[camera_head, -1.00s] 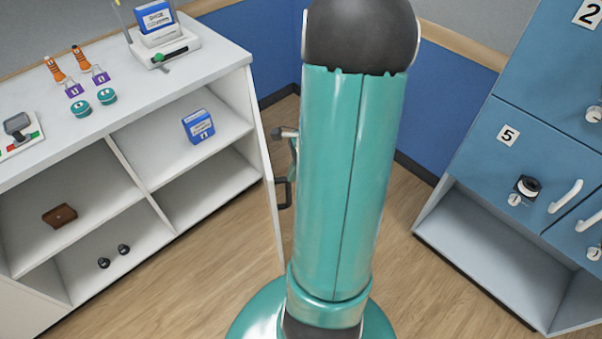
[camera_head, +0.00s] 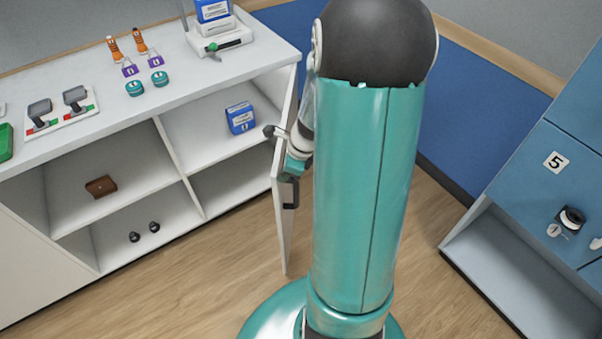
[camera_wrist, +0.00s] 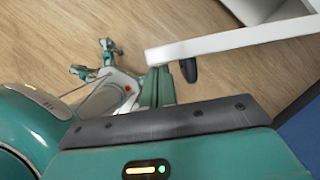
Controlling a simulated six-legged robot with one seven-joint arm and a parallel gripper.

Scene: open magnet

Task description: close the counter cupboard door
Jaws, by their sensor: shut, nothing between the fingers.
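The counter cupboard door (camera_head: 283,235) stands open at the right end of the white counter, seen nearly edge-on, with a dark handle (camera_head: 291,193) on its right face. The white door also shows in the wrist view (camera_wrist: 235,40), with the dark handle (camera_wrist: 188,69) on its lower side. My gripper (camera_head: 273,132) is near the upper part of the door, above the handle. In the wrist view my gripper (camera_wrist: 157,86) is shut and empty, on the handle's side and close by the door's end. I cannot tell whether it touches the door.
The counter shelves (camera_head: 125,185) hold a blue box (camera_head: 240,118), a brown block (camera_head: 101,187) and dark knobs. Several items stand on the countertop. Blue lockers (camera_head: 555,190) stand at the right. Wood floor lies clear between counter and lockers.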

